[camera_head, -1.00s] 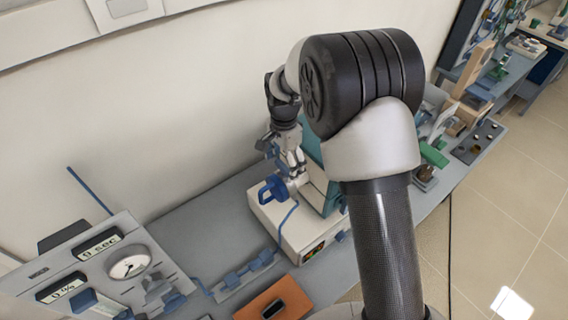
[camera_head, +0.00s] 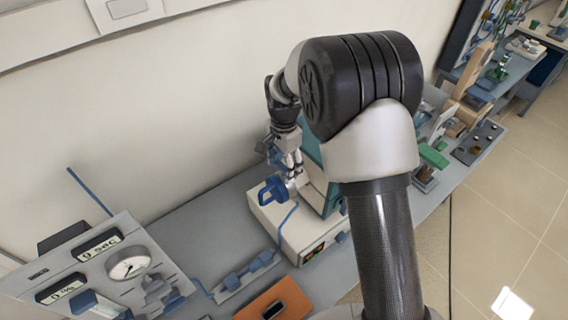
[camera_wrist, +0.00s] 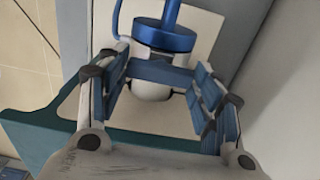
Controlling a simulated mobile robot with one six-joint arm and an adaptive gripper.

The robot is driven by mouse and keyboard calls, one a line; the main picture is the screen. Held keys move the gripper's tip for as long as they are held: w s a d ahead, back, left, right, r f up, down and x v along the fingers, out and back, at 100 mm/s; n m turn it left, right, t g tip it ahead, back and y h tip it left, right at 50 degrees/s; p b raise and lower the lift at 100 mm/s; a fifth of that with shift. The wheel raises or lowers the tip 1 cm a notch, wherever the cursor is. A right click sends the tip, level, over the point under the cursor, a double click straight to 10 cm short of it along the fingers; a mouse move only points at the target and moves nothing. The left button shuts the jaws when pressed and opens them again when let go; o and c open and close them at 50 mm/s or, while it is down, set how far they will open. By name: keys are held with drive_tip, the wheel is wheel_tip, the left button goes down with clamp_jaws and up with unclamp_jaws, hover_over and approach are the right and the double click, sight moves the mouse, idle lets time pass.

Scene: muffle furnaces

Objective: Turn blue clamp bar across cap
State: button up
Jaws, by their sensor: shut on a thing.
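In the wrist view, the blue clamp bar (camera_wrist: 160,73) lies crosswise between the two fingers of my gripper (camera_wrist: 161,78), with its ends at the finger pads. My gripper is shut on it. Right behind the bar is a blue round cap (camera_wrist: 165,36) with a blue stem, on a white rounded body (camera_wrist: 150,90). In the head view, my gripper (camera_head: 293,165) points down at the blue cap (camera_head: 273,190) on top of a white and teal unit (camera_head: 305,232). The bar is too small to make out there.
A grey panel with a dial (camera_head: 128,265) stands at lower left. An orange block (camera_head: 268,303) lies at the bench's front. A blue hose runs from the cap down to blue fittings (camera_head: 245,272). The wall is close behind my arm. Bare grey bench (camera_head: 195,230) shows left of the unit.

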drive_tip(key=shift+n, duration=0.3)
drive_tip(key=n, duration=0.3)
drive_tip(key=shift+n+p, duration=0.3)
drive_tip(key=n, duration=0.4)
drive_tip(key=shift+n, duration=0.3)
drive_tip(key=n, duration=0.4)
drive_tip(key=shift+p, duration=0.35)
drive_tip(key=shift+n, duration=2.5)
drive_tip(key=o, duration=1.1)
drive_tip(key=shift+c, duration=0.2)
drive_tip(key=shift+r, duration=0.15)
